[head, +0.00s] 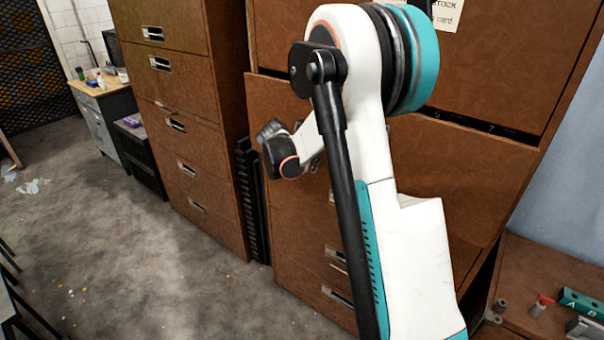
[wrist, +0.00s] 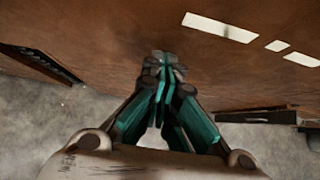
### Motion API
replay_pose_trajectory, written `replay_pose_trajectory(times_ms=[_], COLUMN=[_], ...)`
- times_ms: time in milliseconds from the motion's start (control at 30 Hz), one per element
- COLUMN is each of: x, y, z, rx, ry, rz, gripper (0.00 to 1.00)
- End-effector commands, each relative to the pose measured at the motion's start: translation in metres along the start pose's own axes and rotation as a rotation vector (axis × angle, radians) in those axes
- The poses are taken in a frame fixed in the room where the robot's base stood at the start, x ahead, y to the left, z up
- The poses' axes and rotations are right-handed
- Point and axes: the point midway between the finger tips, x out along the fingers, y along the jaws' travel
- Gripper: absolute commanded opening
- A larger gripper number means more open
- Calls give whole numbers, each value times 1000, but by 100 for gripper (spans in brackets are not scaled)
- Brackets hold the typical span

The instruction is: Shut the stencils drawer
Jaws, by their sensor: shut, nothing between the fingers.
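In the head view, a brown drawer (head: 488,170) in the near cabinet stands slightly out, with a narrow dark gap along its top edge. White marks show in the gap. I cannot read a stencils label, and my arm hides much of the drawer front. In the wrist view, my gripper (wrist: 160,72) is shut and empty, its fingertips at or very near a brown front (wrist: 120,40). I cannot tell whether they touch it. The fingers are hidden behind my arm in the head view.
Another brown drawer cabinet (head: 190,150) stands to the left, its drawers looking closed. A brown surface with small items, including a green block (head: 582,303), is at the lower right. A workbench (head: 100,90) stands far left. The grey floor (head: 120,250) at left is mostly clear.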

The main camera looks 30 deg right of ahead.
Motion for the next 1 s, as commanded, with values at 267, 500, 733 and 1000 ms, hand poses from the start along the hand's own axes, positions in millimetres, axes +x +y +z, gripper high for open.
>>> replay_pose_trajectory(times_ms=[267,500,733,1000], x=[33,48,53,54], y=[0,0,0,0], z=[32,47,53,55], rx=[2,1,0,-1], ry=[0,0,-1,-3], rz=[-2,0,0,0], gripper=[0,0,0,0])
